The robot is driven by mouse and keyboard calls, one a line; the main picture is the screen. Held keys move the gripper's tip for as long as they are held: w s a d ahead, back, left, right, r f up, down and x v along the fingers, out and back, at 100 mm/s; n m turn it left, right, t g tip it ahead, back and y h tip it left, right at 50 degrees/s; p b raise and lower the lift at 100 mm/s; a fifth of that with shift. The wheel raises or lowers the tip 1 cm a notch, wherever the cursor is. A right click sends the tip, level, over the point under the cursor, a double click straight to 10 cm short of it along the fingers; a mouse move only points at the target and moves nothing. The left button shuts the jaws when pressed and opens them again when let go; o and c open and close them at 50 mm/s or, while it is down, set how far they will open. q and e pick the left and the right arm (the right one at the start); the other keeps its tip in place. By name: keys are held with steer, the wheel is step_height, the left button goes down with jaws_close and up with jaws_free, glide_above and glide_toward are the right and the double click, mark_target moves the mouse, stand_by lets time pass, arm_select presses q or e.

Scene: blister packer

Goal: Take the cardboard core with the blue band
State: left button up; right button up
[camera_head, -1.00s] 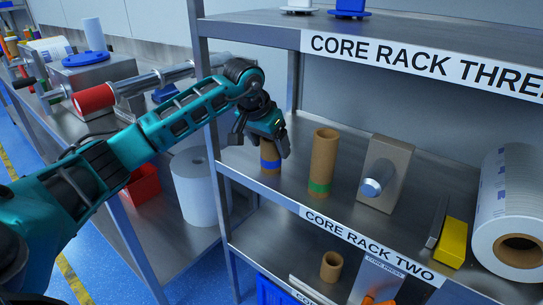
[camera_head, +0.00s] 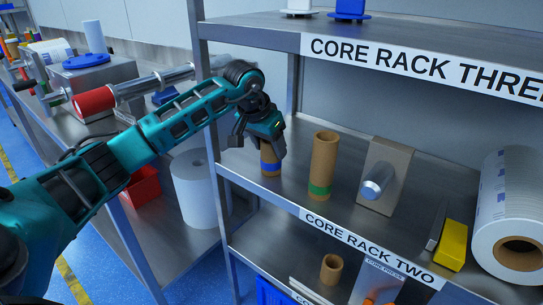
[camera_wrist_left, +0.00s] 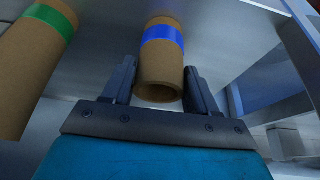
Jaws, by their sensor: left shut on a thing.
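The cardboard core with the blue band (camera_head: 270,167) stands upright on the middle shelf, at its left end. Its blue band also shows in the left wrist view (camera_wrist_left: 162,35). My left gripper (camera_head: 262,146) comes down from above and is shut on the upper part of this core. In the left wrist view, the fingers (camera_wrist_left: 160,82) lie on both sides of the core's open end, and the band lies beyond the fingertips. The gripper hides the core's top in the head view. My right gripper is not in view.
A taller core with a green band (camera_head: 322,165) stands close to the right. The rack post (camera_head: 205,110) stands close to the left.

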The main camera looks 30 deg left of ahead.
arm_select(q)
steer(key=shift+r+p, duration=0.6)
steer(key=shift+r, duration=0.2)
